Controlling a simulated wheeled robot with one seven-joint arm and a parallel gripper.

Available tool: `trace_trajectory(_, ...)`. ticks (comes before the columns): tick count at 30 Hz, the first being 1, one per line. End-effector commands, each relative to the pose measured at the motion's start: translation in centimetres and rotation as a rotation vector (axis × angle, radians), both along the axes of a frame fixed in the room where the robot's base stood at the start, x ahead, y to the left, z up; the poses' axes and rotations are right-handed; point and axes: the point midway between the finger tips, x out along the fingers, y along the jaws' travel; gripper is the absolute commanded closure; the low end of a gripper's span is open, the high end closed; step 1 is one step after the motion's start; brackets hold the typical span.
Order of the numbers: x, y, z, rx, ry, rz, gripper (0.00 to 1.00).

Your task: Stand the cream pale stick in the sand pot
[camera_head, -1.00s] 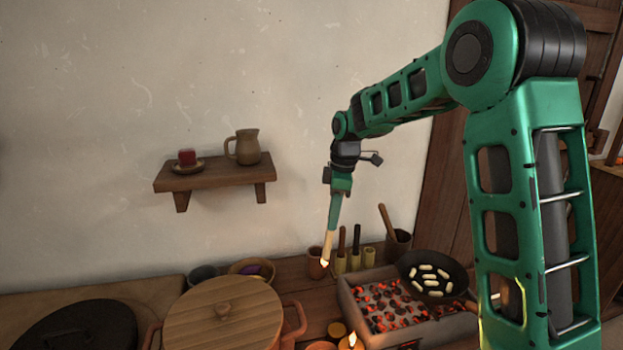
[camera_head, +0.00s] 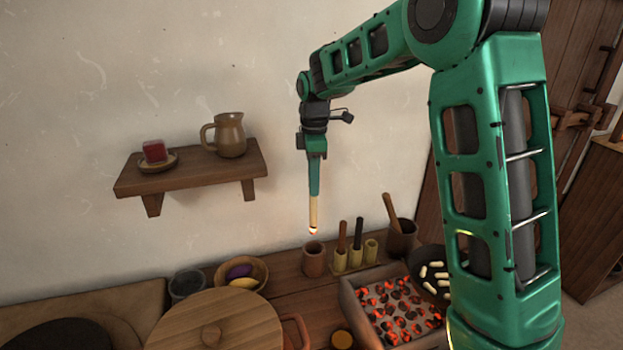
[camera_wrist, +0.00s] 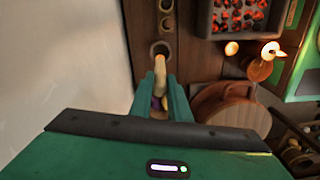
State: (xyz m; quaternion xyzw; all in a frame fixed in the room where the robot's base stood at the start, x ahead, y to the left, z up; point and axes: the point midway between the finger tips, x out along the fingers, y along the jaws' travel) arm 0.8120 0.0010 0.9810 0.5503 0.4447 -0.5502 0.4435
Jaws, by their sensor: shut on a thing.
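My gripper (camera_head: 314,193) is shut on the cream pale stick (camera_head: 313,213) and holds it upright, pointing down. The stick's lower tip glows orange-white. In the head view the tip shows just above the rim of a small reddish-brown pot (camera_head: 314,264), seemingly the sand pot, with a gap between them. In the wrist view my gripper (camera_wrist: 160,82) holds the stick (camera_wrist: 160,66) close to the pot's round mouth (camera_wrist: 160,47). The pot's contents cannot be made out, and the stick's upper end is hidden between the fingers.
A holder with upright tools (camera_head: 356,256) stands right of the pot, with a taller dark pot (camera_head: 402,242) behind. A glowing coal brazier (camera_head: 352,305) is in front. A bowl (camera_head: 262,272) and a lidded pot (camera_head: 240,335) stand left. A shelf (camera_head: 190,178) juts from the wall.

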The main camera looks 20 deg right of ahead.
Motion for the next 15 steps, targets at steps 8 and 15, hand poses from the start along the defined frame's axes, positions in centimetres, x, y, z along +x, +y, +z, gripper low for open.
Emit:
trace_trajectory(8, 0.0, -0.4, -2.5, 0.0, 0.001, -0.005, 1.0)
trace_trajectory(15, -0.1, -0.4, -4.5, -0.001, 0.002, -0.005, 1.0)
